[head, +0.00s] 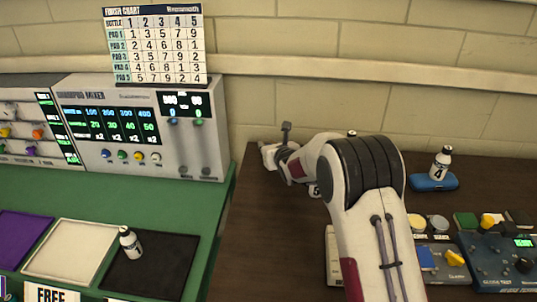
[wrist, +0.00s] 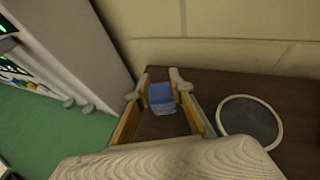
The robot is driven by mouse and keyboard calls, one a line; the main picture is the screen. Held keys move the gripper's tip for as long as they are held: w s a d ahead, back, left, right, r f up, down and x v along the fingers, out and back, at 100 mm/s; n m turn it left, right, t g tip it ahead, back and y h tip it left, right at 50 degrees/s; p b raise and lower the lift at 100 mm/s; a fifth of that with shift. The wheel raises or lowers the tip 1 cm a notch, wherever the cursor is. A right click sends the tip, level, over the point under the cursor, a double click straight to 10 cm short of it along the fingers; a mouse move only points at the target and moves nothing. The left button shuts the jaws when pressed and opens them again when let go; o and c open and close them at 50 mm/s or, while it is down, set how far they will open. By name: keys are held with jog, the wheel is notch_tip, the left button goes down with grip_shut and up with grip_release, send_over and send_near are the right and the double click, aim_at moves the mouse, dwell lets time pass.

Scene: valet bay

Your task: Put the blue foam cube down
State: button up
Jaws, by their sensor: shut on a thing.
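The blue foam cube (wrist: 160,94) shows in the wrist view between my two finger ends, with the dark brown table top behind it. My gripper (wrist: 161,88) is shut on it. In the head view my gripper (head: 270,157) is at the back left of the brown table (head: 265,240), near the wall. The cube cannot be made out there. I cannot tell whether the cube touches the table.
A round grey disc with a pale rim (wrist: 249,121) lies right of my gripper. The mixer machine (head: 150,120) stands left on the green counter (head: 205,225). A bottle marked 4 (head: 440,163) stands on a blue pad (head: 433,183). Another bottle (head: 130,243) stands on a black mat (head: 160,270).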

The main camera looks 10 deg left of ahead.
jog(key=shift+f, duration=1.75)
jog(key=shift+f, duration=0.15)
jog(key=o, duration=0.8)
jog(key=shift+r, duration=0.2)
jog(key=shift+s+d+r, duration=0.2)
jog(key=shift+s, duration=0.3)
jog(key=shift+v, duration=5.4)
jog(key=shift+d+r, duration=0.1)
jog(key=shift+d, duration=0.05)
